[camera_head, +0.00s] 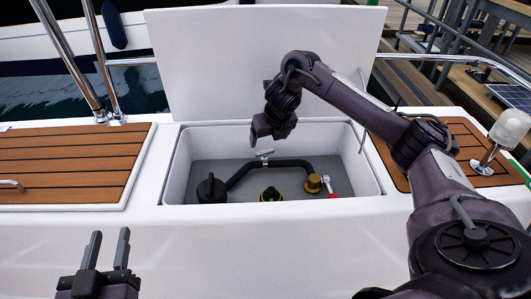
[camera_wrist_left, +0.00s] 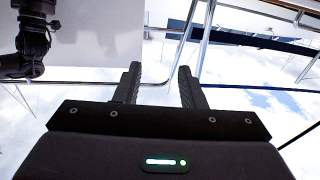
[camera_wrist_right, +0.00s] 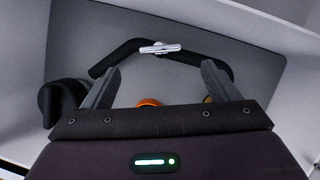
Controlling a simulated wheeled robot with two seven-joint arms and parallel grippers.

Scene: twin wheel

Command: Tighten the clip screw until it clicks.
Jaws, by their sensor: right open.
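The clip screw is part of a small silver clip (camera_head: 264,154) on the curved black hose (camera_head: 240,174) inside the open locker. In the right wrist view, the clip (camera_wrist_right: 160,48) has a silver bar across the top of the hose, just beyond the fingertips. My right gripper (camera_head: 258,138) points down into the locker above the clip. In the right wrist view it is open (camera_wrist_right: 162,67) and nothing is between its fingers. My left gripper (camera_head: 108,240) is open and empty at the lower left, pointing up, outside the locker. It also shows in the left wrist view (camera_wrist_left: 158,68).
The white locker lid (camera_head: 240,60) stands open behind. The locker walls are close around my right gripper. Teak panels (camera_head: 70,168) flank the opening.

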